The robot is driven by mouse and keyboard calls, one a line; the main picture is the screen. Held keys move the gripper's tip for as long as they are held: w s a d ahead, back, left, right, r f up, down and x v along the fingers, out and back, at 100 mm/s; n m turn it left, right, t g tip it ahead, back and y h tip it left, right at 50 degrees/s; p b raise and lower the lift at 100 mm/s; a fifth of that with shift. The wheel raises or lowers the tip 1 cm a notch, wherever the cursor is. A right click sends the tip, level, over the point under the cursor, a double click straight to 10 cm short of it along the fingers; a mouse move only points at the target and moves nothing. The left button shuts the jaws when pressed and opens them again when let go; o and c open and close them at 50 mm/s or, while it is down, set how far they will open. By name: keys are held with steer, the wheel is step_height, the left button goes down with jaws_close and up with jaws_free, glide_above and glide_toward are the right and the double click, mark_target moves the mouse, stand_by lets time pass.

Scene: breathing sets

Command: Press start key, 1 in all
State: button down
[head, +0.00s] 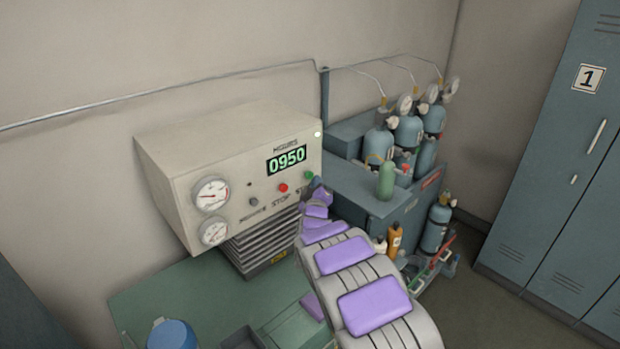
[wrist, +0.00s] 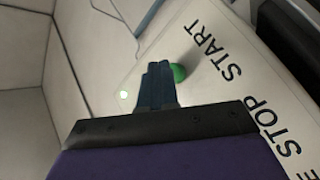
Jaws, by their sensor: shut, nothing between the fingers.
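The green start key (head: 309,175) is on the front of the beige compressor panel (head: 240,160), at its lower right. In the wrist view the start key (wrist: 180,72) shows as a green dome beside the START lettering, partly hidden by my fingers. My gripper (wrist: 158,68) is shut and empty, its tips right at the key. I cannot tell whether they touch it. The display (head: 287,159) reads 0950.
The red stop button (head: 283,188) is left of the start key. A small lit lamp (head: 317,134) is above it. Two gauges (head: 211,194) sit at the panel's left. A bench with gas cylinders (head: 408,131) stands at right, then lockers (head: 560,190).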

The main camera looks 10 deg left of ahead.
steer(key=shift+d, duration=0.2)
steer(key=shift+s+d+b, duration=0.3)
steer(key=shift+s+d, duration=0.5)
steer(key=shift+d, duration=0.2)
steer(key=shift+s+d+b, duration=0.3)
steer(key=shift+s+d, duration=0.45)
steer(key=shift+d, duration=0.2)
steer(key=shift+d, duration=0.1)
steer(key=s+d+m+g+h, duration=0.2)
steer(key=s+d+m+g, duration=0.55)
steer(key=s+d, duration=0.85)
steer(key=s+d+m+g, duration=0.2)
steer(key=s+g, duration=0.4)
steer(key=s, duration=1.6)
steer(key=s+d+m+g, duration=0.1)
steer(key=s+d+g, duration=0.2)
steer(key=s, duration=1.9)
steer(key=g, duration=0.4)
steer(key=shift+s+d+m, duration=0.3)
steer(key=shift+d+m, duration=0.05)
